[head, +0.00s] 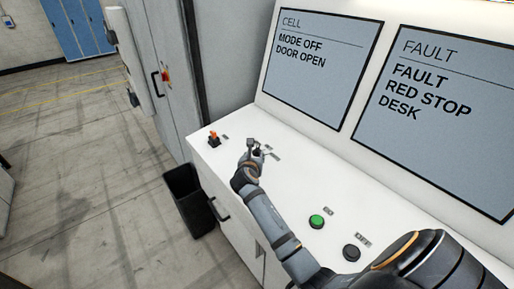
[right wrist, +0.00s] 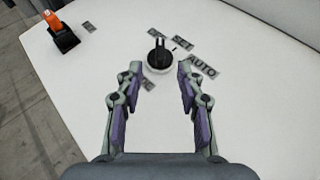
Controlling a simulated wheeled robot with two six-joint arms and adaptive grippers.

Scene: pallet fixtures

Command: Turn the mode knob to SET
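The mode knob (right wrist: 159,58) is a black knob on a pale round base on the white desk top. In the right wrist view it stands just beyond and between my right fingertips, apart from both. A SET label (right wrist: 182,41) and an AUTO label (right wrist: 203,66) lie to its right; another label (right wrist: 148,84) below it is too small to read. My right gripper (head: 257,148) is open and empty over the desk. In the head view it largely hides the knob. The cell screen (head: 318,65) reads MODE OFF, DOOR OPEN. My left gripper is out of view.
An orange-handled switch (head: 213,137) stands left of my right gripper. A green button (head: 317,221) and a black button (head: 351,253) sit nearer on the desk. The fault screen (head: 440,115) reads FAULT, RED STOP, DESK. A black bin (head: 188,205) stands on the floor.

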